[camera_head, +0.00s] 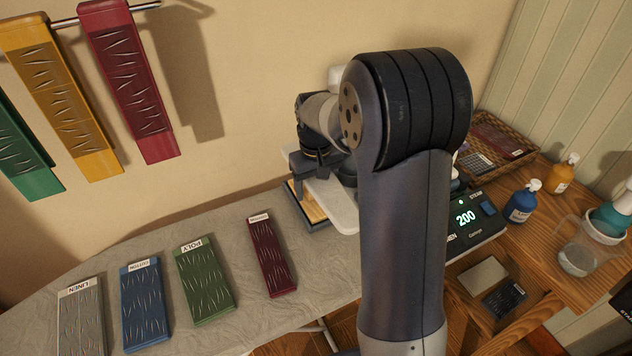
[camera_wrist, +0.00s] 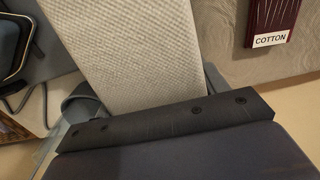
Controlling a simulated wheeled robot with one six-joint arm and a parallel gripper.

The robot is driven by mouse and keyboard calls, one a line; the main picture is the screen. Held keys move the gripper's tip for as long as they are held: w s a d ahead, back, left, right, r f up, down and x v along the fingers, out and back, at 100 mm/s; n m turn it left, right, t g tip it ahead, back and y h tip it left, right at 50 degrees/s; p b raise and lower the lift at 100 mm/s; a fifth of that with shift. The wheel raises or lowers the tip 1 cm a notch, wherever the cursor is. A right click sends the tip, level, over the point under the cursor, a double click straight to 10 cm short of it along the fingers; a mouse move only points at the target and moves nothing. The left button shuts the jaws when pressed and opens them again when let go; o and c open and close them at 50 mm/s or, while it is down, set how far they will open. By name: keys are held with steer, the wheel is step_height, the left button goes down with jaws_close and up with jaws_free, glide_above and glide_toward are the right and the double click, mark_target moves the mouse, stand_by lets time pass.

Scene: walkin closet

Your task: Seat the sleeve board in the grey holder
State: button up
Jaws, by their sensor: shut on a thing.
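The sleeve board (camera_head: 338,207) is a pale, flat, padded board. Its woven light-grey cover (camera_wrist: 140,50) fills the upper middle of the wrist view. My gripper (camera_head: 318,165) is shut on it, with grey finger parts (camera_wrist: 150,95) on both sides of the board behind a dark bar. In the head view the board hangs near the table's back edge, partly hidden by my arm. A dark grey-blue frame with a tan inside (camera_head: 311,207) is beside the board; I cannot tell whether it is the grey holder. The board appears apart from it in the wrist view.
Linen (camera_head: 80,318), blue (camera_head: 146,305), green (camera_head: 205,280) and dark red (camera_head: 271,257) boards lie on the padded table. More boards hang from a wall rail at left. A steam station (camera_head: 472,220), bottles (camera_head: 522,200) and a basket (camera_head: 498,142) stand at right.

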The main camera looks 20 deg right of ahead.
steer(key=shift+f, duration=0.3)
steer(key=shift+f, duration=0.15)
stand_by(0.5)
steer(key=o, duration=1.5)
steer(key=shift+c, duration=0.2)
step_height(320, 180, up, 11)
steer(key=shift+f, duration=0.1)
step_height(320, 180, down, 11)
steer(key=shift+r, duration=0.2)
